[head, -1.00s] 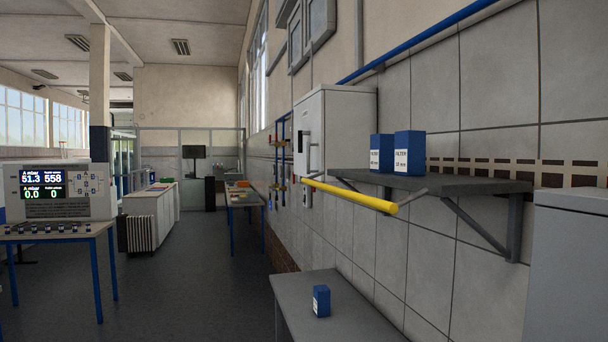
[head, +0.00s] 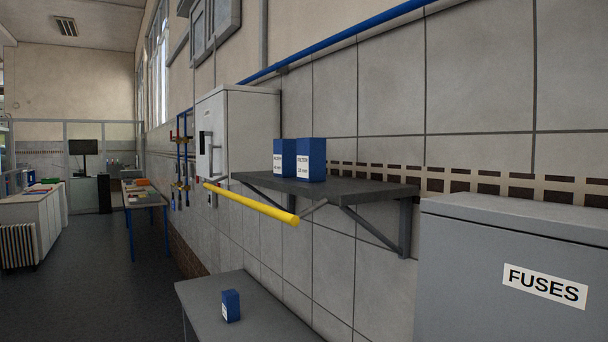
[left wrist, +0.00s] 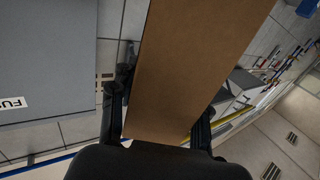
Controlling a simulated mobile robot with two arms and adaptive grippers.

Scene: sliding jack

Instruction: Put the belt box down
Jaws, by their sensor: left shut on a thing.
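A long, plain brown box (left wrist: 195,60), which I take for the belt box, fills the middle of the left wrist view. My left gripper (left wrist: 163,105) is shut on it, with one black finger on each side. The box runs out of the top of that view, so its far end is hidden. What is under the box cannot be told. Neither gripper nor the brown box shows in the head view. My right gripper is in neither view.
A grey wall shelf (head: 360,193) holds two blue filter boxes (head: 311,160). A yellow bar (head: 250,203) juts out before it. Below, a grey table (head: 200,290) bears a small blue box (head: 231,306) and has bare room. A grey FUSES cabinet (head: 470,260) stands at right.

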